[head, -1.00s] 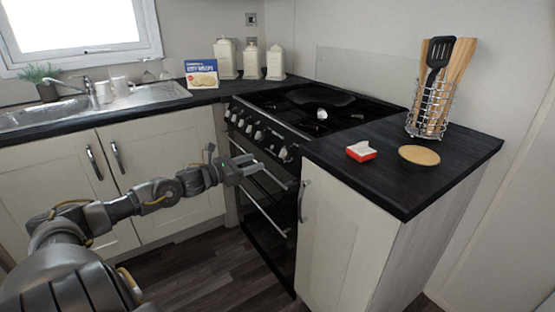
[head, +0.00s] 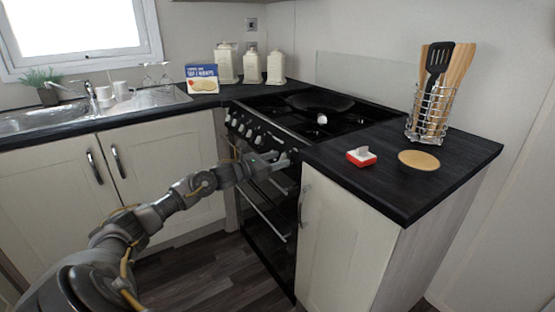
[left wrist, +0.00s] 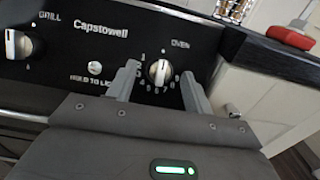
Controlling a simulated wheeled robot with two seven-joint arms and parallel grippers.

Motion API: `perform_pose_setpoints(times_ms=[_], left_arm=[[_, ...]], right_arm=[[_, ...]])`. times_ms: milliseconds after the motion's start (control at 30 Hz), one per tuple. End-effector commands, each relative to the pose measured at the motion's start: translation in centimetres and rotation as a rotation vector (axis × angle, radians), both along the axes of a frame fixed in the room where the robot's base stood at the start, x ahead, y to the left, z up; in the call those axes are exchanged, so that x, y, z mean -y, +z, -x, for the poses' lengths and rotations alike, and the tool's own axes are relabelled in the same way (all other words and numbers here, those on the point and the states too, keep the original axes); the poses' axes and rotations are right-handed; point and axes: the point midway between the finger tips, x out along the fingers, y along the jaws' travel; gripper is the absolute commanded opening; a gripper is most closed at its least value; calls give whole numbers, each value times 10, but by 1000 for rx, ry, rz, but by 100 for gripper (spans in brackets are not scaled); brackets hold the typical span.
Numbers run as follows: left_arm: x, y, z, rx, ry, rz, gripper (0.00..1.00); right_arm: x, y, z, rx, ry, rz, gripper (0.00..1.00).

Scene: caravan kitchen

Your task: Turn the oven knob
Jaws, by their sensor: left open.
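The oven knob (left wrist: 159,71) is a silver dial with numbers around it, on the black control panel under the word OVEN. In the left wrist view my left gripper (left wrist: 158,84) is open, with one finger on either side of the knob's lower part. I cannot tell whether the fingers touch it. In the head view the left gripper (head: 279,160) is at the right end of the oven's row of knobs (head: 247,127), and it hides the oven knob there. My right gripper is not in view.
The grill knob (left wrist: 18,44) is to the left on the panel. The worktop (head: 375,190) right of the oven (head: 270,215) holds a red and white item (head: 361,156), a round tan disc (head: 419,160) and a wire utensil holder (head: 430,112). A frying pan (head: 320,102) is on the hob.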

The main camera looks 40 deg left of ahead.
Motion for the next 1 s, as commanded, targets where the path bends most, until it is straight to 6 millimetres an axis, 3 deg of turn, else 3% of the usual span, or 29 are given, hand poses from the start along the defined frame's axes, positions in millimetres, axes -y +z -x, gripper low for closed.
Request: perform_pose_setpoints(times_ms=[433, 767, 1000], left_arm=[[3, 0, -7, -1, -1, 1, 50], [2, 0, -7, 0, 0, 0, 8], [1, 1, -6, -6, 12, 19, 7]], right_arm=[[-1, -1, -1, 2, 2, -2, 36], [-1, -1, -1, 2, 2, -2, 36], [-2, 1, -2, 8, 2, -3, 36]])
